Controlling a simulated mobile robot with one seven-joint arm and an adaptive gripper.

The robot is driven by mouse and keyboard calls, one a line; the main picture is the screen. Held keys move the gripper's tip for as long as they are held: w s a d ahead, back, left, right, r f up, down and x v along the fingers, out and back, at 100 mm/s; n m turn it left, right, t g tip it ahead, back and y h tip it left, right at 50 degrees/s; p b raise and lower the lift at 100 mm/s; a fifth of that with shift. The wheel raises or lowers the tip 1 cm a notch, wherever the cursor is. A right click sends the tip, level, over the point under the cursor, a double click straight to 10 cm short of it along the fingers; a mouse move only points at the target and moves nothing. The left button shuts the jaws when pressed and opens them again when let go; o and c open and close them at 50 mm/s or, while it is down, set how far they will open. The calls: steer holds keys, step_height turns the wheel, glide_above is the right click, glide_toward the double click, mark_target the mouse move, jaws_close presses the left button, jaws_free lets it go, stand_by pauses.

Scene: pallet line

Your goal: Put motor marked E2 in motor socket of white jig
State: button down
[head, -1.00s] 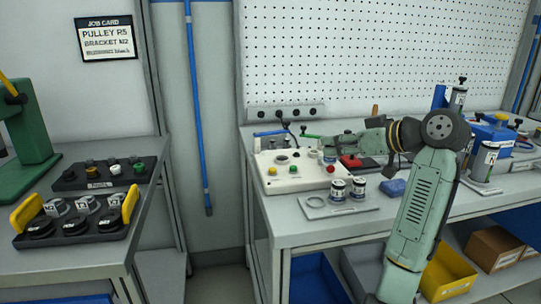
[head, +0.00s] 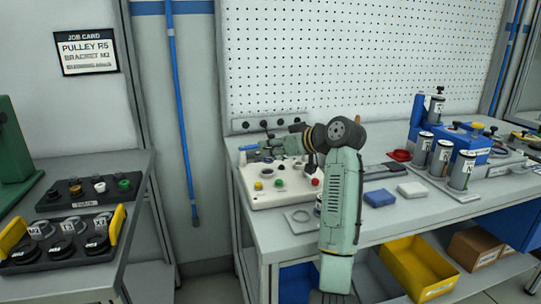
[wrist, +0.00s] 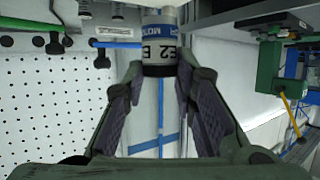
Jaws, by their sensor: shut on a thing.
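My gripper (head: 252,154) is shut on the motor marked E2, a grey-and-white cylinder with a blue band. In the wrist view the motor (wrist: 160,32) sits between the fingertips (wrist: 160,70), with its dark end toward the palm and its far end cut off by the frame. In the head view my gripper points left, above the back left part of the white jig (head: 262,201), and the motor is too small to make out clearly. The jig has round openings and yellow, green and red knobs on top. I cannot tell which opening is the motor socket.
A grey plate with a ring (head: 299,221) lies in front of the jig; my arm hides part of it. A blue block (head: 379,198) and a white block (head: 411,189) lie to the right. A blue stand (head: 459,142) with motors is farther right. A pegboard (head: 330,60) rises behind.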

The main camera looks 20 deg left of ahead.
mark_target(271, 163)
steer(key=f, duration=0.2)
steer(key=f+p, duration=0.1)
steer(key=shift+w+a+f, duration=0.15)
steer(key=shift+a+f, duration=0.1)
steer(key=shift+a, duration=0.05)
steer(key=c, duration=1.3)
jaws_free()
